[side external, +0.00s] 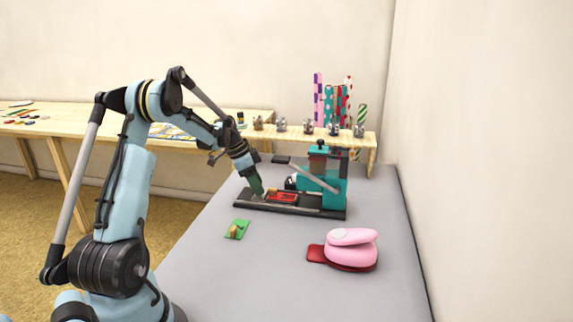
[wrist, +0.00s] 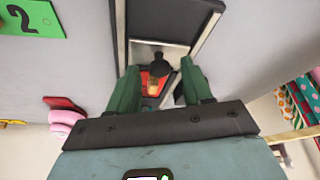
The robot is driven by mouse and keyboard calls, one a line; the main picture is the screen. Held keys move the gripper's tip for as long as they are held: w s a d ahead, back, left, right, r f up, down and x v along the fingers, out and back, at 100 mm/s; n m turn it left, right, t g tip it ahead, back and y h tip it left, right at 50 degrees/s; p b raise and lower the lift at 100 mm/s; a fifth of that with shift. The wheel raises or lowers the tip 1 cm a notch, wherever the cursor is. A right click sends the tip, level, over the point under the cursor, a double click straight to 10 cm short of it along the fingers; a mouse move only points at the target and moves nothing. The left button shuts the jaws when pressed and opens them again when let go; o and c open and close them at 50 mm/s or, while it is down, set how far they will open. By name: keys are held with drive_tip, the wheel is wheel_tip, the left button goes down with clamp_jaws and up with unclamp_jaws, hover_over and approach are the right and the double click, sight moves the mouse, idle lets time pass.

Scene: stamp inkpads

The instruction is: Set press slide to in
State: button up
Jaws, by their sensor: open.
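The teal and black press (side external: 333,188) stands on the grey table on a long dark base (side external: 320,211). A red tray (side external: 285,197) sits on the base, left of the press body, with a small tan piece beside it. My gripper (side external: 258,191) is low over the left end of the base. In the wrist view, my gripper (wrist: 160,72) has its two green fingers apart. A black knob (wrist: 158,62) and a red part (wrist: 145,84) with a tan piece show between them, on a silver-edged slide (wrist: 174,48). I cannot tell whether the fingers touch the knob.
A green card (side external: 243,224) marked 2 in the wrist view lies at the front left of the base. A pink punch (side external: 352,248) with a red base sits at the front right. Wooden shelving (side external: 365,140) with rolls stands behind. The front table is mostly clear.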

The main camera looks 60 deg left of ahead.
sight(270, 189)
clamp_jaws()
idle(0.3)
drive_tip(key=shift+w+d, duration=1.6)
drive_tip(key=shift+w, duration=0.05)
unclamp_jaws()
drive_tip(key=shift+s, duration=0.1)
drive_tip(key=v, duration=1.2)
